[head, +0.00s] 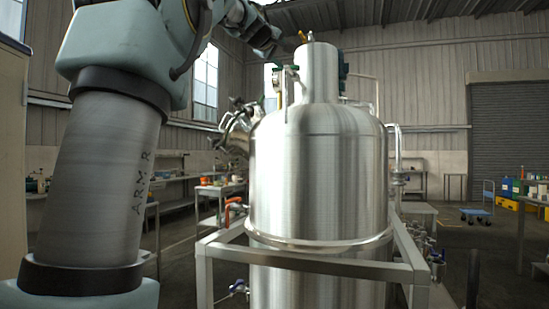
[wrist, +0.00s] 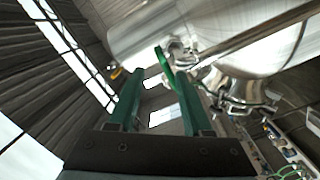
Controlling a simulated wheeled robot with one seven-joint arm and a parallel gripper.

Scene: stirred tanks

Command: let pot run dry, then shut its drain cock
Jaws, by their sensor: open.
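The pot is a large brushed-steel tank (head: 318,185) with a narrower neck on top, standing upright in a pale metal frame. Its steel side also fills the upper right of the wrist view (wrist: 235,28). My gripper (wrist: 158,78) is open with two green fingers and nothing held between them. A thin green handwheel (wrist: 163,62), seen nearly edge-on, shows beyond the fingertips; I cannot tell whether they touch it. In the head view my arm reaches up to the tank's top left. A blue-handled valve (head: 238,287) sits low at the tank's left. The tank's bottom, outlet and liquid level are hidden.
The frame (head: 310,262) surrounds the tank's lower body. More valves (head: 436,258) are at lower right. Benches line the walls; open floor and a blue cart (head: 476,214) are at right.

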